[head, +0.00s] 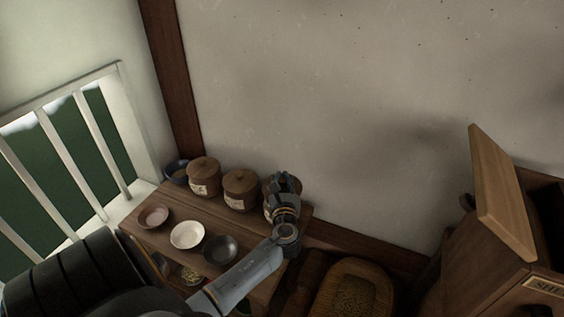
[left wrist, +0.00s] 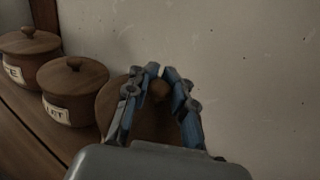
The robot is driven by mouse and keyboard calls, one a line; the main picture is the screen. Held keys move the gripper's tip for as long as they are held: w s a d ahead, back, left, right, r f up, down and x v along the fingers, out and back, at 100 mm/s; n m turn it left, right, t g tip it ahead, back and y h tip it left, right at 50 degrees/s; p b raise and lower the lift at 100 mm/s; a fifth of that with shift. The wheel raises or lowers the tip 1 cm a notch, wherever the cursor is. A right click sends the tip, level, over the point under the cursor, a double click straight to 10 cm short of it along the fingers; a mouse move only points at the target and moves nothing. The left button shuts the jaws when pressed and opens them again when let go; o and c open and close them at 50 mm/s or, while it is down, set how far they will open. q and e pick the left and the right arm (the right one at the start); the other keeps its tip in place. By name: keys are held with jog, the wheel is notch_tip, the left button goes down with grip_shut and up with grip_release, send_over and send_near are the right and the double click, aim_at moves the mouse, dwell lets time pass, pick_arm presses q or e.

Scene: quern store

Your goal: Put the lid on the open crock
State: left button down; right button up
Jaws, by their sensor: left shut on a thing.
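My left gripper (head: 284,182) is at the right end of the shelf table, over the third crock in the row. In the left wrist view the gripper (left wrist: 161,74) is shut on the round knob of a brown wooden lid (left wrist: 108,104). The fingers and palm hide much of the lid. The crock (head: 267,211) under it shows only a sliver with a pale label. I cannot tell whether the lid touches its rim. Two lidded brown crocks (head: 203,172) (head: 240,190) stand to the left. My right gripper is not in view.
A dark bowl (head: 175,168) stands at the row's left end. Reddish (head: 153,216), white (head: 187,235) and dark (head: 220,250) bowls sit along the table front. The wall (head: 340,100) is close behind. A grain-filled container (head: 352,291) and a wooden chest (head: 535,285) are right.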

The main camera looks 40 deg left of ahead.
aim_at(282, 187)
pick_arm(q)
jog(key=shift+w+a+f, duration=0.35)
jog(key=shift+w+f, duration=0.05)
jog(key=shift+f, duration=0.2)
jog(key=shift+w+a+f, duration=0.35)
jog(key=shift+f, duration=0.25)
jog(key=shift+w+a+f+b, duration=0.1)
jog(key=shift+f+b, duration=0.55)
jog(key=shift+f, duration=1)
jog(key=shift+f, duration=0.2)
jog(key=c, duration=1.1)
grip_release()
jog(key=shift+c, duration=0.2)
jog(key=shift+r, duration=0.1)
jog(key=shift+r, duration=0.2)
jog(key=v, duration=1.2)
